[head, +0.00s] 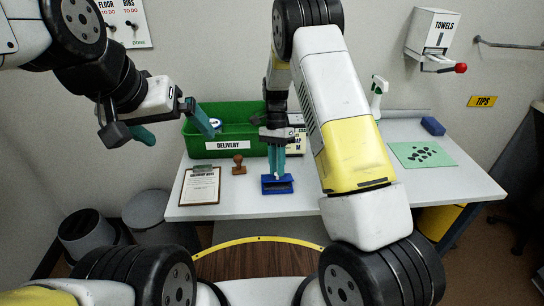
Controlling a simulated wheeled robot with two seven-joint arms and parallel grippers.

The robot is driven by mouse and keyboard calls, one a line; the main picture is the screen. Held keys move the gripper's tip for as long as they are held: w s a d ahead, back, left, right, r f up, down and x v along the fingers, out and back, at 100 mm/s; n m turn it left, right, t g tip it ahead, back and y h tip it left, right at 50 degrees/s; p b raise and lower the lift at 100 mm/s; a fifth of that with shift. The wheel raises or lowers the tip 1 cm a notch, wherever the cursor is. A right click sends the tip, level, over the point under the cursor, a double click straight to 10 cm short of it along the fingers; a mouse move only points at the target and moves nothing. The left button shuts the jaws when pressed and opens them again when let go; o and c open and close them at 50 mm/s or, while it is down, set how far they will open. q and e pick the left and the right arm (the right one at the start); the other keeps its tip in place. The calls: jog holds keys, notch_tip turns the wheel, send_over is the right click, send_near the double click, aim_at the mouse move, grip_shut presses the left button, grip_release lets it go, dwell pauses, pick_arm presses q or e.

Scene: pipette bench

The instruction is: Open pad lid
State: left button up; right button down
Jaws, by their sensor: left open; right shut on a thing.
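The blue ink pad (278,188) sits near the front edge of the table, left of its middle. My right gripper (276,174) reaches down from above, its teal fingers close together at the back of the pad. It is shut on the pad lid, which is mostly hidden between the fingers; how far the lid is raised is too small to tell. My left gripper (175,127) is open and empty, in the air in front of the green bin's left side, its teal fingers wide apart.
The green delivery bin (222,147) stands behind. A green mat (421,154), a blue block (433,126) and a white spray bottle (378,95) are on the right. My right arm hides the table's middle.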

jog(key=shift+w+r+g, duration=0.2)
jog(key=shift+w+g, duration=0.35)
jog(key=shift+g, duration=0.45)
jog(key=c, duration=1.3)
grip_release()
jog(key=shift+w+r, duration=0.1)
jog(key=shift+w, duration=0.05)
jog(key=v, duration=0.7)
jog(key=shift+r, duration=0.35)
jog(key=shift+w, duration=0.15)
